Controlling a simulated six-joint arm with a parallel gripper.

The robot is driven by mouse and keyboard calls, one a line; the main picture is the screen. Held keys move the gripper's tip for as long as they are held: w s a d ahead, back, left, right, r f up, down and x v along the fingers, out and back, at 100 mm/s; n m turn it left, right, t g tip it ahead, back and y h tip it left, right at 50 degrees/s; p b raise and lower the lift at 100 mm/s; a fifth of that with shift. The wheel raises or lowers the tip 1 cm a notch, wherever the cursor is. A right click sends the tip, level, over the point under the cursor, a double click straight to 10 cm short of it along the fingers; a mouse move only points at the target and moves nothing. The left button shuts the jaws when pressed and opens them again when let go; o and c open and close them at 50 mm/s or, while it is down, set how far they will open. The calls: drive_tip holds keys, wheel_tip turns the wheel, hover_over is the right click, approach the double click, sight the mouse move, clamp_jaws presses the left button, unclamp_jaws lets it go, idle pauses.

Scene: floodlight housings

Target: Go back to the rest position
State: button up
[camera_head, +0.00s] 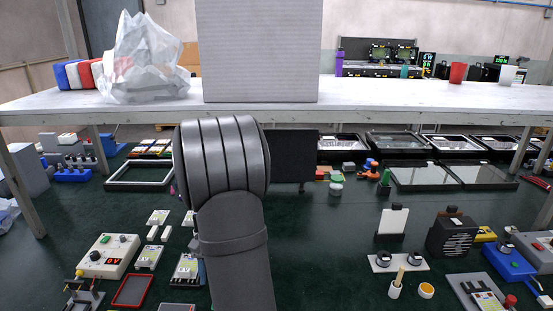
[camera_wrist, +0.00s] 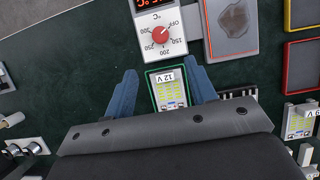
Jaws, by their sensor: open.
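My gripper (camera_wrist: 163,72) shows in the wrist view, its two blue fingers spread wide apart. It is open and points down at the dark green worktop (camera_wrist: 95,60). A green-edged module marked 12 V (camera_wrist: 170,92) lies between the fingers in the picture, with a gap on each side. I cannot tell how high the fingers are above it. In the head view my arm rises through the middle and the gripper itself is hidden.
A temperature unit with a red knob (camera_wrist: 160,35) and a grey-faced panel (camera_wrist: 230,50) lie beyond the fingertips. In the head view a white raised shelf (camera_head: 380,97) spans the back, bearing a clear plastic bag (camera_head: 145,60) and a large grey box (camera_head: 260,50). Bare worktop shows right of my arm (camera_head: 320,240).

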drive_tip(key=x, duration=1.4)
drive_tip(key=shift+w+d, duration=0.1)
drive_tip(key=shift+r+m+y, duration=0.2)
drive_tip(key=shift+m+y, duration=0.1)
drive_tip(key=shift+m, duration=0.6)
drive_tip(key=m, duration=0.2)
drive_tip(key=m+y, duration=0.1)
drive_tip(key=m, duration=0.1)
drive_tip(key=shift+d+t+y, duration=0.15)
drive_tip(key=shift+t+y, duration=0.15)
drive_tip(key=m+t, duration=0.1)
drive_tip(key=m, duration=0.2)
drive_tip(key=m+y, duration=0.1)
drive_tip(key=m, duration=0.2)
drive_tip(key=shift+d+t+y, duration=0.1)
drive_tip(key=shift+t+y, duration=0.2)
drive_tip(key=shift+t, duration=0.1)
drive_tip(key=shift+v, duration=1.05)
